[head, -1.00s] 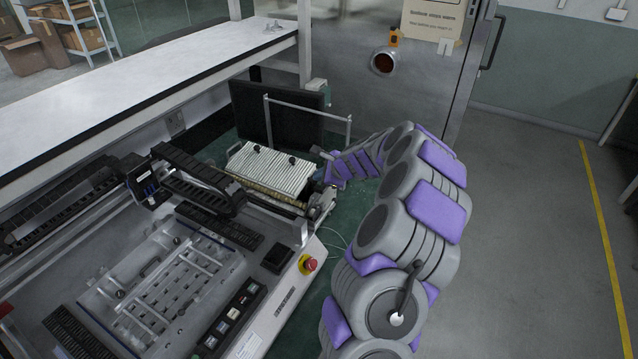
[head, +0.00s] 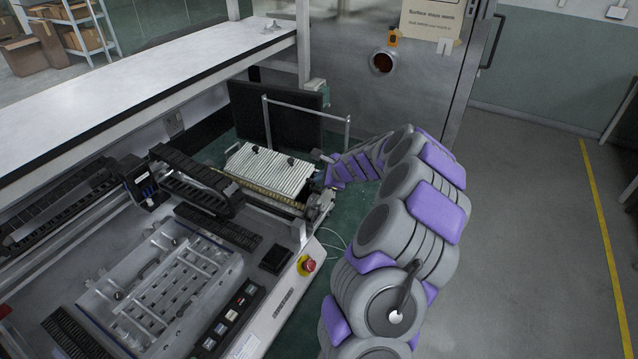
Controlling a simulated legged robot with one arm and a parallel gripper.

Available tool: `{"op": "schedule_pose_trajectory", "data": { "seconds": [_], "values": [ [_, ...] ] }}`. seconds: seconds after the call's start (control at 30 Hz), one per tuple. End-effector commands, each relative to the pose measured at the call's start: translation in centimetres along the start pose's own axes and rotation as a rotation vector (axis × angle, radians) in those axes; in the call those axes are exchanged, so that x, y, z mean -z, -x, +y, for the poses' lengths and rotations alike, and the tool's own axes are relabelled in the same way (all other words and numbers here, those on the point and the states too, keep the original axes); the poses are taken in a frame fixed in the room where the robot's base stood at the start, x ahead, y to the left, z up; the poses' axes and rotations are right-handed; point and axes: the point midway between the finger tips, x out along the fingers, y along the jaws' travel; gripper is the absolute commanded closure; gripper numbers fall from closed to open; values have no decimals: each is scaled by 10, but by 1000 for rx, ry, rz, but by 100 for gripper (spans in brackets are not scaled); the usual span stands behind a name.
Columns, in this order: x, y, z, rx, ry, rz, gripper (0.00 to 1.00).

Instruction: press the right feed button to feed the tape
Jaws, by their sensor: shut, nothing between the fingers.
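The machine (head: 283,293) fills the lower left, with a ribbed white feeder block (head: 268,173) at its far right end. My arm reaches in from the lower right, and my gripper (head: 318,157) is at the right end of the feeder block, beside a small round reel-like part (head: 320,203). The gripper is shut and looks empty; its tips are small and partly blurred into the machine parts. The feed buttons are too small or hidden to make out, and I cannot tell whether the fingertips touch one.
A red emergency knob (head: 308,265) and a row of panel buttons (head: 232,315) sit on the machine's front. A dark panel (head: 277,115) and a metal rail stand behind the feeder. A white bench (head: 150,75) runs along the left. The floor at right is clear.

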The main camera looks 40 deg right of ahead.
Motion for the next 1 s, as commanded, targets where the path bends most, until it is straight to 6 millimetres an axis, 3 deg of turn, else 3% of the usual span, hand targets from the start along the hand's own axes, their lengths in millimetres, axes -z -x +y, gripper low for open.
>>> {"op": "schedule_pose_trajectory", "data": {
  "seconds": [1.0],
  "values": [
    [-5, 5, -3, 0, 2, 1, 100]
  ]
}}
